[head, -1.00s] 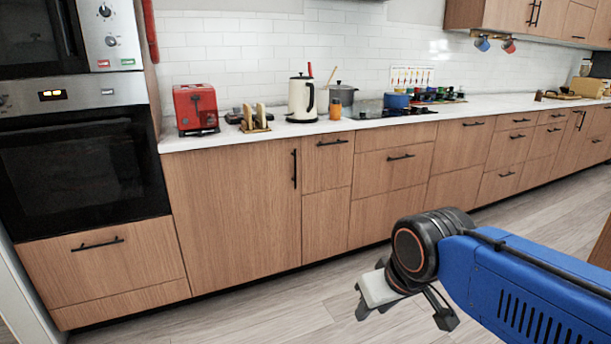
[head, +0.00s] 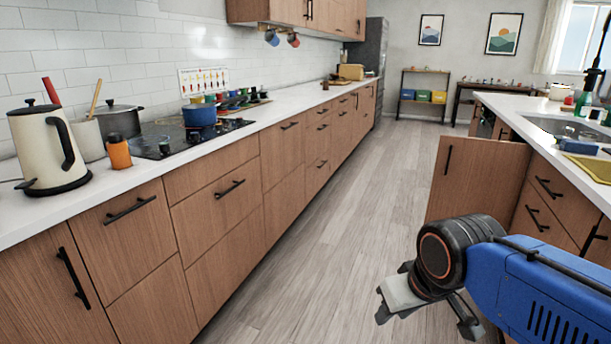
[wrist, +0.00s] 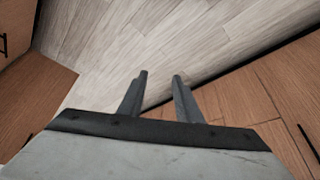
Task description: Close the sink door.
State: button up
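The sink door (head: 475,185) is a wooden cabinet door that stands open, swung out from the island into the aisle. Its black vertical handle (head: 448,160) is near its left edge. The sink (head: 568,128) is set in the white island top above and behind it. My gripper (head: 428,322) is in front of the door, low in the picture, apart from the handle. In the wrist view my gripper's two fingers (wrist: 160,77) are spread with nothing between them, over the floor. Part of the door's lower area is hidden behind my arm.
Island drawers (head: 545,208) stand right of the door. The long wall counter (head: 215,132) with drawers runs along the left, holding a kettle (head: 45,150) and a blue pot (head: 199,115). The wooden floor (head: 345,200) of the aisle between is clear. A shelf (head: 424,95) stands at the far end.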

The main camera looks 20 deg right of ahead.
aim_at(471, 174)
jog(key=i+j+z, duration=0.15)
jog(key=z, duration=0.25)
jog(key=i+j+z, duration=0.3)
jog(key=z, duration=0.15)
jog(key=i+j+z, duration=0.15)
jog(key=j+z, duration=0.25)
jog(key=i+j+z, duration=0.15)
jog(key=z, duration=0.25)
jog(key=i+j, duration=0.15)
jog(key=j, duration=0.15)
jog(key=i+j+z, duration=0.1)
jog(key=j, duration=0.25)
jog(key=i+j, duration=0.15)
jog(key=j, duration=0.15)
jog(key=i+j+z, duration=0.1)
jog(key=j, duration=0.25)
jog(key=i, duration=0.05)
